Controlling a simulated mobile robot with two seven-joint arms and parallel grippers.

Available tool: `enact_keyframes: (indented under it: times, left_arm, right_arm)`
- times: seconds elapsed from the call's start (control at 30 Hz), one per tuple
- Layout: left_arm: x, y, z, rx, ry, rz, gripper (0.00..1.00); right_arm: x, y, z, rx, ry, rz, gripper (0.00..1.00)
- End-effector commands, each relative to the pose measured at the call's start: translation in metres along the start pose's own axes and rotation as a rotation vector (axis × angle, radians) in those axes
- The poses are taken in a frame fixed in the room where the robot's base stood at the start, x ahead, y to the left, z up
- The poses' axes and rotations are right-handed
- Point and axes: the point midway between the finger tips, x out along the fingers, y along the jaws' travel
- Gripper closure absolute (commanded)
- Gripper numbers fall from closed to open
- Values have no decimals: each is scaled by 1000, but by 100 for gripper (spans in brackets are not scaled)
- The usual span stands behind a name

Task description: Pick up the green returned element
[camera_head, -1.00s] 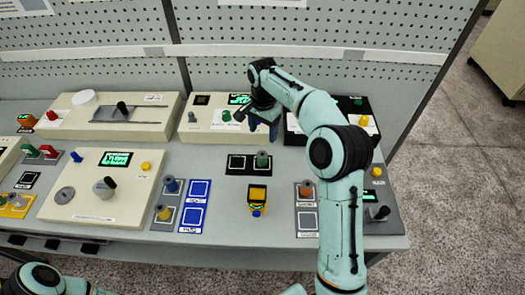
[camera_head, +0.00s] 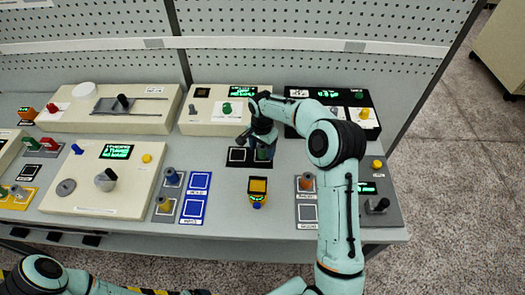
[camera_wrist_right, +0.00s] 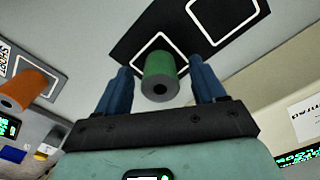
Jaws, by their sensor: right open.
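The green element (camera_head: 264,154) is a small cylinder with a hole in its end, standing in the right-hand white square of a black pad (camera_head: 235,163). In the right wrist view the green element (camera_wrist_right: 160,72) sits between the two blue fingers of my right gripper (camera_wrist_right: 159,82). The fingers are open, one on each side, with a gap visible at least on the right. In the head view my right gripper (camera_head: 263,143) is over the element and partly covers it. The other square of the pad is empty. My left gripper is not in view.
An orange-brown cylinder (camera_head: 306,183) stands on a grey pad to the right. A yellow device (camera_head: 257,190) lies in front. Blue (camera_head: 172,177) and yellow-topped (camera_head: 164,204) cylinders stand left. Cream panels and a black panel (camera_head: 340,112) line the back.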

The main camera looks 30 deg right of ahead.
Motion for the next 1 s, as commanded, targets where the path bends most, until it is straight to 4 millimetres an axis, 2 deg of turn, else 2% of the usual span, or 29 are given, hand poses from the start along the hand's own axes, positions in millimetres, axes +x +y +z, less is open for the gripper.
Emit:
enact_keyframes:
  times: [0.17,0.23,0.37,0.77,0.87,1.0]
  left_arm:
    - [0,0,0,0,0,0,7]
    - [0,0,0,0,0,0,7]
    - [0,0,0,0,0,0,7]
    - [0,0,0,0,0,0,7]
    - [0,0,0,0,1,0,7]
    - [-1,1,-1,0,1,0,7]
  right_arm:
    - [0,0,0,0,0,0,31]
    - [0,0,0,0,0,0,47]
    - [0,0,0,0,0,0,89]
    - [-5,0,0,0,2,-1,91]
    - [-14,-1,-1,1,3,-1,91]
    - [-37,-1,0,1,3,-5,91]
